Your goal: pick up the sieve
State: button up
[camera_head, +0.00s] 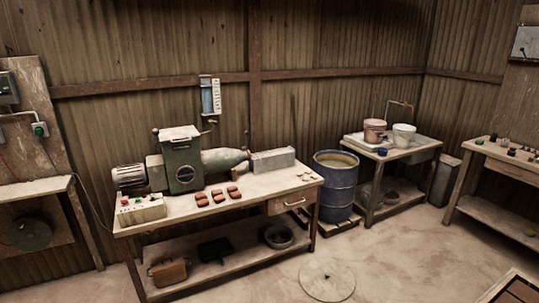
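No sieve can be told with certainty at this size. A dark, round, shallow ring-shaped thing (278,236) lies on the lower shelf of the long workbench, at its right end, and may be the sieve. A smaller dark round thing (392,196) sits on the lower shelf of the side table and is too small to make out. My gripper is not in view, so its state and what it may hold are hidden.
The workbench (262,190) bears a green machine (182,165), red-brown blocks (218,196) and a grey box (272,160). A blue barrel (336,190) stands between it and the side table (418,152). A flat disc (327,279) lies on the floor.

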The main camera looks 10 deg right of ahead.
aim_at(395, 194)
jog(key=i+l+z, duration=0.1)
jog(key=i+z, duration=0.25)
jog(key=i, duration=0.15)
jog(key=i+z, duration=0.3)
jog(key=i, duration=0.2)
jog(key=i+j+z, duration=0.15)
jog(key=i+z, duration=0.2)
jog(key=i, duration=0.15)
jog(key=i+j+z, duration=0.3)
jog(key=i, duration=0.2)
jog(key=i+l+z, duration=0.3)
jog(key=i, duration=0.3)
jog(key=i+z, duration=0.25)
jog(key=i, duration=0.3)
jog(key=i+l+u, duration=0.45)
jog(key=i, duration=0.15)
jog(key=i+l+u, duration=0.4)
jog(key=i+l, duration=0.15)
